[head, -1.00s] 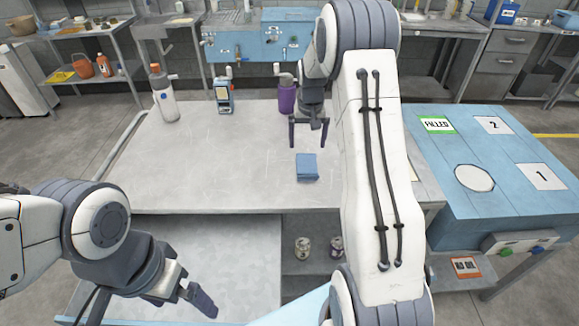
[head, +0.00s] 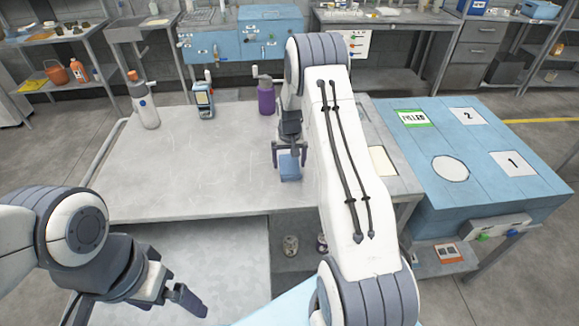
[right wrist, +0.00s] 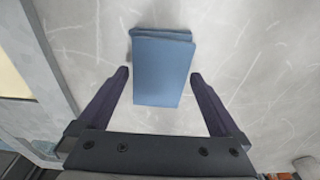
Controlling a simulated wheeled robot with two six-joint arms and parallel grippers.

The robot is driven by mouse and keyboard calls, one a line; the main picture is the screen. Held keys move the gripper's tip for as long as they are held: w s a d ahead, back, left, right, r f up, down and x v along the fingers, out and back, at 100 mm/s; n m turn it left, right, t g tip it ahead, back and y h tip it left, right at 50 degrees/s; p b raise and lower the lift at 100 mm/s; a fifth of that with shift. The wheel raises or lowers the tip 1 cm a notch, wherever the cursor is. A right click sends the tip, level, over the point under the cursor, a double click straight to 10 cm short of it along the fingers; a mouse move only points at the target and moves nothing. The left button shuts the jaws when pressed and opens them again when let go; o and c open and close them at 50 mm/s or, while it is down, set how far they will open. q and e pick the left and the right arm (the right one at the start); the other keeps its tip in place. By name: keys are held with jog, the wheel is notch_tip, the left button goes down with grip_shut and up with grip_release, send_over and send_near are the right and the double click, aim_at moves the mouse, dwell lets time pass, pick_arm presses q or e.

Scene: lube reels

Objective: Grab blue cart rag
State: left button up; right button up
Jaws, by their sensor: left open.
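The folded blue rag (head: 290,168) lies on the grey cart top (head: 190,165) near its front right part. It also shows in the right wrist view (right wrist: 161,68), ahead of and partly between my fingertips. My right gripper (head: 289,162) is open above the rag, pointing down, with its fingers on either side in view. In the right wrist view its open fingers (right wrist: 160,78) hold nothing. I cannot tell how high above the cart they are. My left gripper (head: 185,300) is open and empty at the lower left, in front of the cart.
A white bottle with an orange cap (head: 145,105), a blue device (head: 204,100) and a purple container (head: 266,98) stand along the cart's back. A blue bench (head: 480,190) with numbered labels stands at the right. Two cans sit on the shelf below. The cart's left half is clear.

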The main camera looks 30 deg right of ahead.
jog(key=c, duration=1)
jog(key=shift+c, duration=0.2)
jog(key=shift+r, duration=0.15)
